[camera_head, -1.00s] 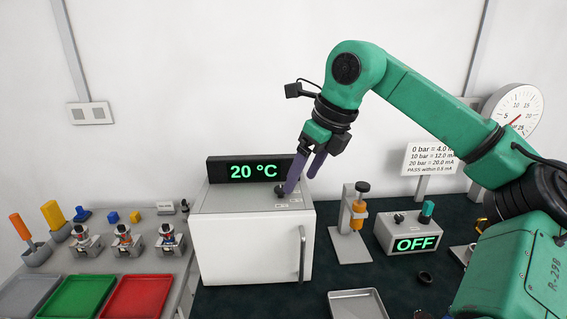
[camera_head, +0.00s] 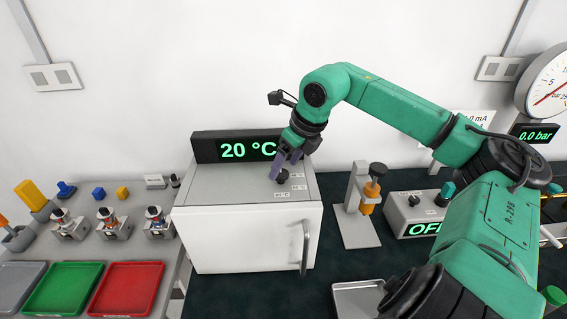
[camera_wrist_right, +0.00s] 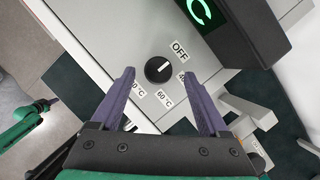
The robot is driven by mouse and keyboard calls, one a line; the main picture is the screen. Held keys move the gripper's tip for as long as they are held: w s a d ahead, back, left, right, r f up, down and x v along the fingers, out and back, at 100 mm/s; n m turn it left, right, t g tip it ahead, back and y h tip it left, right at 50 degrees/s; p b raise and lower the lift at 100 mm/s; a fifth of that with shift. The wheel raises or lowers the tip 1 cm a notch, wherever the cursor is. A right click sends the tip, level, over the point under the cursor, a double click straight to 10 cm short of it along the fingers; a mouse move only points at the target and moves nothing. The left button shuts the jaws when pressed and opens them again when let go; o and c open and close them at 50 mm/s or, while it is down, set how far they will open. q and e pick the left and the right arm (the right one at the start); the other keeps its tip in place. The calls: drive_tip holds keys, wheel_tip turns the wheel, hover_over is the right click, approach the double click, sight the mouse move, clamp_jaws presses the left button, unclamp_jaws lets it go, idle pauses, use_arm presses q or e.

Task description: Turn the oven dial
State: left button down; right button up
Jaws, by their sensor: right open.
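The white oven (camera_head: 248,238) stands on the dark bench mat, with a grey top and a display (camera_head: 238,149) reading 20 °C. The black oven dial (camera_head: 283,178) is on its top near the front right; in the right wrist view the dial (camera_wrist_right: 158,70) has a white pointer line aimed toward the OFF label (camera_wrist_right: 180,51). My right gripper (camera_head: 286,170) is above the oven top at the dial. In the wrist view its purple fingers are open and apart, on either side of and short of the dial.
A clamp stand (camera_head: 359,207) and a grey box reading OFF (camera_head: 412,215) stand to the right of the oven. Green (camera_head: 64,288) and red (camera_head: 127,288) trays lie at the left. A metal tray (camera_head: 357,299) is at the front.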

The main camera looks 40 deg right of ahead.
drive_tip(key=shift+w+f, duration=0.3)
drive_tip(key=shift+f, duration=0.25)
drive_tip(key=shift+a+f, duration=0.1)
drive_tip(key=shift+f, duration=0.15)
drive_tip(key=shift+a, duration=0.1)
drive_tip(key=shift+f, duration=0.1)
clamp_jaws()
use_arm(q)
drive_tip(key=shift+w+d+r, duration=0.3)
drive_tip(key=shift+r, duration=0.05)
